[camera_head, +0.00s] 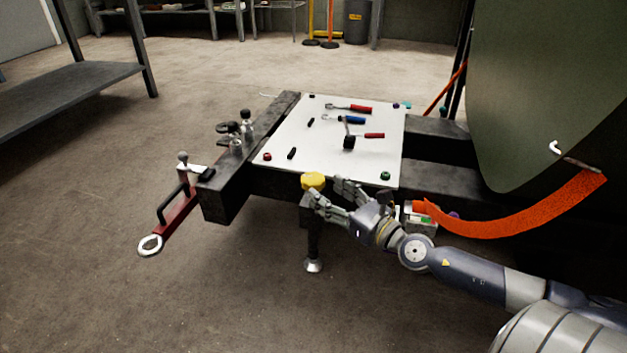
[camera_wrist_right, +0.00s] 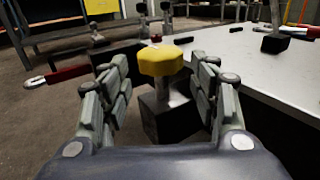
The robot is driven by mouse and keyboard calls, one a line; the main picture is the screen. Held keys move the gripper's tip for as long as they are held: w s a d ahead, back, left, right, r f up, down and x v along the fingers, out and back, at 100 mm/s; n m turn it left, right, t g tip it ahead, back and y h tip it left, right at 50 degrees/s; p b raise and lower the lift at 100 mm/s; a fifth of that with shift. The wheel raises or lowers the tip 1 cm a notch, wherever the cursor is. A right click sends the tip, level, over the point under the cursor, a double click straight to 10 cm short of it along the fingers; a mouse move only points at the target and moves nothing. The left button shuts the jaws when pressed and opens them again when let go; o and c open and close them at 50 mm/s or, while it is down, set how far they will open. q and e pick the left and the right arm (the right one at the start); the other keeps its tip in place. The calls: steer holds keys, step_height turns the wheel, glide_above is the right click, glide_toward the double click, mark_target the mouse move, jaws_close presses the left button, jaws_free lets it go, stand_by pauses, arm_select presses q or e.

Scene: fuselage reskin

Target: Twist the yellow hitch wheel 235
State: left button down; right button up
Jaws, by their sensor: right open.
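The yellow hitch wheel (camera_head: 313,181) sits on top of a dark jack post at the front edge of the trailer frame. My right gripper (camera_head: 328,190) is open at the wheel, coming in from the right. In the right wrist view the yellow wheel (camera_wrist_right: 160,60) lies ahead, between the two open fingers (camera_wrist_right: 162,88) and slightly beyond their tips, with a gap on both sides. Its shaft and a dark block show below it. My left gripper is not in view.
A white board (camera_head: 335,140) with several tools lies on the trailer frame behind the wheel. A red tow bar with a ring (camera_head: 150,245) sticks out at left. An orange strap (camera_head: 515,215) hangs by the green fuselage (camera_head: 550,90). The floor in front is clear.

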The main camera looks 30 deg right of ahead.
mark_target(321, 187)
steer(key=shift+w+a, duration=0.25)
steer(key=shift+w, duration=1.25)
steer(key=shift+w+a, duration=0.2)
steer(key=shift+w, duration=1.3)
steer(key=shift+c, duration=0.3)
steer(key=c, duration=0.8)
